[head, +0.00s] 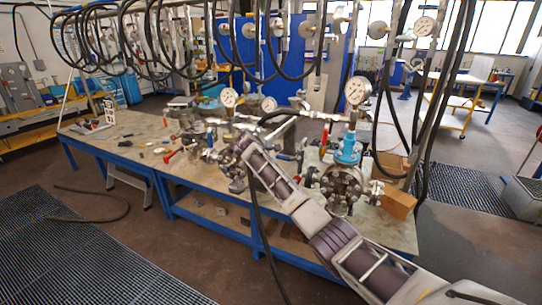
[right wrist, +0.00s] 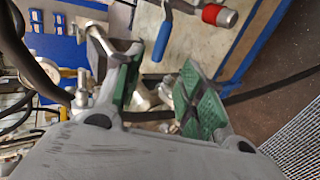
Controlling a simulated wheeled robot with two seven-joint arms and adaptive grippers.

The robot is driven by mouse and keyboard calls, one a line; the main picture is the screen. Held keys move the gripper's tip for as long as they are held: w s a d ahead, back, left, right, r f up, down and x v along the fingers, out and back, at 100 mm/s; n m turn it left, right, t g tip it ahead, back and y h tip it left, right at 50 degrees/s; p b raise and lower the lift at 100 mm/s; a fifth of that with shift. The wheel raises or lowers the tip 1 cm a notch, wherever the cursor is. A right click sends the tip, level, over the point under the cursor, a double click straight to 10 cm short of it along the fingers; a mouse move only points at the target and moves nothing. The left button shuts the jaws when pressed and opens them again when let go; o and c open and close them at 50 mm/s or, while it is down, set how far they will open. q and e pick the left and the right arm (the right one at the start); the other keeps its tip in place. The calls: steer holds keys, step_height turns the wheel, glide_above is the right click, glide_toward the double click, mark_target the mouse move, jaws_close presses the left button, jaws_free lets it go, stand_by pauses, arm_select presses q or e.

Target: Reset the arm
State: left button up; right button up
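My right arm reaches in from the lower right of the head view, over the blue-framed workbench (head: 135,133). Its gripper (head: 232,160) is above the bench near the metal fittings and partly blends in with them. In the right wrist view the two green-padded fingers of the right gripper (right wrist: 160,88) stand apart with a gap between them. Metal parts show behind the gap, and nothing is clearly held. My left arm and gripper do not show in either view.
A flanged vessel (head: 342,185) with a blue fitting and pressure gauge (head: 357,91) stands right of the arm. Black hoses (head: 160,40) hang above the bench. A cardboard box (head: 397,203) sits at the bench's right end. Loose tools lie on the left part; floor is open front left.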

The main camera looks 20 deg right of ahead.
steer(key=shift+s+a+r, duration=0.1)
stand_by(0.6)
step_height(320, 180, down, 15)
steer(key=s+y, duration=0.1)
steer(key=s, duration=0.1)
steer(key=s+a+f+g+y, duration=0.1)
steer(key=s+f, duration=0.6)
steer(key=f, duration=0.5)
steer(key=s+a+f+g+y, duration=0.15)
steer(key=s+f, duration=0.45)
steer(key=f, duration=0.7)
steer(key=s+a+f+y, duration=0.2)
steer(key=s+f, duration=0.5)
steer(key=f, duration=0.5)
steer(key=s+a+f+m+g+y, duration=0.1)
steer(key=s+f, duration=0.8)
steer(key=s, duration=0.3)
steer(key=s+a+f+m+g+y, duration=0.1)
steer(key=s+f+m, duration=0.1)
steer(key=s+f, duration=0.9)
steer(key=s+f+m, duration=0.1)
steer(key=s+f, duration=0.1)
steer(key=s, duration=1.3)
steer(key=s+f+m+g, duration=0.1)
steer(key=s+f, duration=0.2)
steer(key=s, duration=1.1)
steer(key=shift+s+a+m+y, duration=0.35)
steer(key=shift+m+y, duration=0.05)
steer(key=shift+y, duration=0.05)
steer(key=shift+g, duration=0.25)
